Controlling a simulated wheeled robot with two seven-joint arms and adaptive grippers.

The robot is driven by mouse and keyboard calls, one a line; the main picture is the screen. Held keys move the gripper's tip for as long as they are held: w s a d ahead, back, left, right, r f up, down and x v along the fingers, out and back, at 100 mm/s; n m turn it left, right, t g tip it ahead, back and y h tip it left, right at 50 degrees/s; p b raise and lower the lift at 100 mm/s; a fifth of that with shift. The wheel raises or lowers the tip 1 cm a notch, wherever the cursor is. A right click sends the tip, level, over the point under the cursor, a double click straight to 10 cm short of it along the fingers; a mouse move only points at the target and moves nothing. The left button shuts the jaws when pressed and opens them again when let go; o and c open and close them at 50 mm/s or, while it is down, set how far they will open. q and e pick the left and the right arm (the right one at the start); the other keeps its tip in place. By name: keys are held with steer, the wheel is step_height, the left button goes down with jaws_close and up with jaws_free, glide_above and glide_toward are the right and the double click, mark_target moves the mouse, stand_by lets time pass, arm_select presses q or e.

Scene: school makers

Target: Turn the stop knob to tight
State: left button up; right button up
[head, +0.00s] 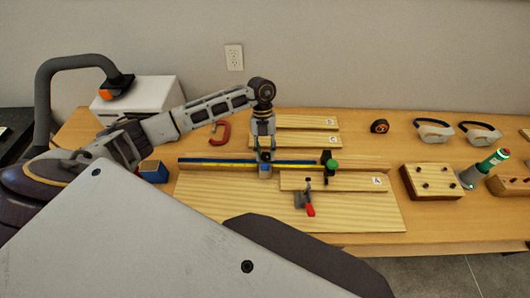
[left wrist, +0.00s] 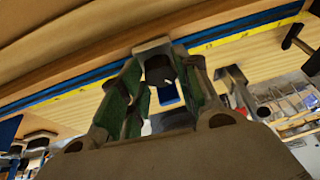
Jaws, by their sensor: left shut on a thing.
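A fence with a blue track (head: 215,161) and a yellow scale strip runs across the wooden jig board (head: 230,205). My left gripper (head: 265,150) points down over the track and is shut on a dark knob, the stop knob, on a small grey-blue stop block (head: 265,172). In the left wrist view, the dark stop knob (left wrist: 158,72) sits between the green-padded fingers of my left gripper (left wrist: 160,85). The fingers hide part of it, and how tight it is cannot be told. My right gripper is not in view.
A black stop with a green knob (head: 333,165) stands farther right on the fence. A red-handled toggle clamp (head: 309,208) stands in front, by board A (head: 335,182). More boards lie behind, with a red C-clamp (head: 221,133) to their left. A drilled wooden block (head: 430,182) is at right.

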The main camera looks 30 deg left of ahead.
arm_select(q)
steer(key=shift+w+d+m+y+b, duration=0.15)
steer(key=shift+m+y+b, duration=0.25)
steer(key=shift+m+b, duration=0.55)
steer(key=shift+m+g+y+b, duration=0.3)
steer(key=shift+m, duration=0.75)
steer(key=m+y+b, duration=0.2)
steer(key=m+b, duration=0.1)
steer(key=m, duration=0.2)
steer(key=shift+d+m+b, duration=0.15)
steer(key=shift+m+b, duration=0.15)
steer(key=shift+b, duration=0.05)
steer(key=shift+m+y, duration=0.3)
steer(key=shift+m, duration=0.2)
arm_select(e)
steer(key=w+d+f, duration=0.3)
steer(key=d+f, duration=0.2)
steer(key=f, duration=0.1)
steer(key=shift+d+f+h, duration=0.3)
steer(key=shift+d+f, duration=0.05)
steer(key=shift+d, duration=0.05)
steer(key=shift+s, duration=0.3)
arm_select(q)
steer(key=o, duration=1)
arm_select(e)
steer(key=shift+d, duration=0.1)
